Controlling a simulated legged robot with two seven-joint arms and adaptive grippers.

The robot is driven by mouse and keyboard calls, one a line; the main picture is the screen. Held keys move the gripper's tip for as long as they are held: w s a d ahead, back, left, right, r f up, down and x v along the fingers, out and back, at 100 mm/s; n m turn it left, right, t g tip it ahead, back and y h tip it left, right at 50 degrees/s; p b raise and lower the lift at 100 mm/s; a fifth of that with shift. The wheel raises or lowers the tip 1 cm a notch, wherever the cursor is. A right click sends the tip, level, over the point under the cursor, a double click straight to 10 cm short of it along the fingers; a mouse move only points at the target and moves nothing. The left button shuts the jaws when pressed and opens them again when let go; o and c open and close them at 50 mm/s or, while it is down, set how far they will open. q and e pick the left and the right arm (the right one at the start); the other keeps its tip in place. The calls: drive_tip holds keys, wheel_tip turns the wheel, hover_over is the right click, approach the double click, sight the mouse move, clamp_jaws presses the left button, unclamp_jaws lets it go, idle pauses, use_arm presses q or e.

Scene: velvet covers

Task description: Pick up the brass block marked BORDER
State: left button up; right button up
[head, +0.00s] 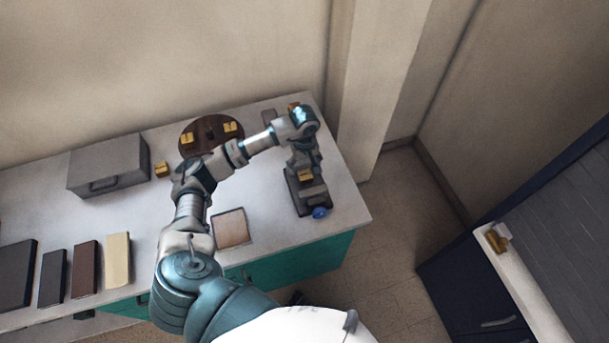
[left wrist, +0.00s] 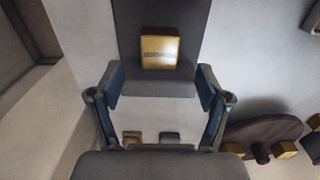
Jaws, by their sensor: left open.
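A brass block (head: 305,175) sits on a dark grey stand (head: 309,200) at the right end of the table. In the left wrist view this block (left wrist: 160,50) shows a dark mark on its face, too small to read. My left gripper (head: 303,158) is above the table's right end, close to that block. In the left wrist view its fingers (left wrist: 160,92) are apart with nothing held; the block appears ahead, beyond the fingertips. Other brass blocks are on the round brown board (head: 209,141), by the grey case and behind my forearm (head: 294,106). My right gripper is out of view.
A grey case (head: 108,165) stands at the back left of the table (head: 170,222). Several flat books or panels (head: 118,260) lie at the front left. A blue knob (head: 320,213) is on the stand's near end. Another brass block (head: 497,241) is on a white ledge at right.

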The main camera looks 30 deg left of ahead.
sight(305, 173)
use_arm(q)
drive_tip(key=shift+a+f, duration=0.1)
drive_tip(key=shift+f, duration=0.25)
drive_tip(key=shift+d+f, duration=0.25)
drive_tip(key=shift+f, duration=0.9)
drive_tip(key=shift+d+f, duration=0.2)
drive_tip(key=shift+f, duration=0.95)
drive_tip(key=shift+a, duration=0.4)
drive_tip(key=c, duration=1.1)
drive_tip(key=shift+f, duration=0.1)
clamp_jaws()
drive_tip(key=shift+d, duration=0.1)
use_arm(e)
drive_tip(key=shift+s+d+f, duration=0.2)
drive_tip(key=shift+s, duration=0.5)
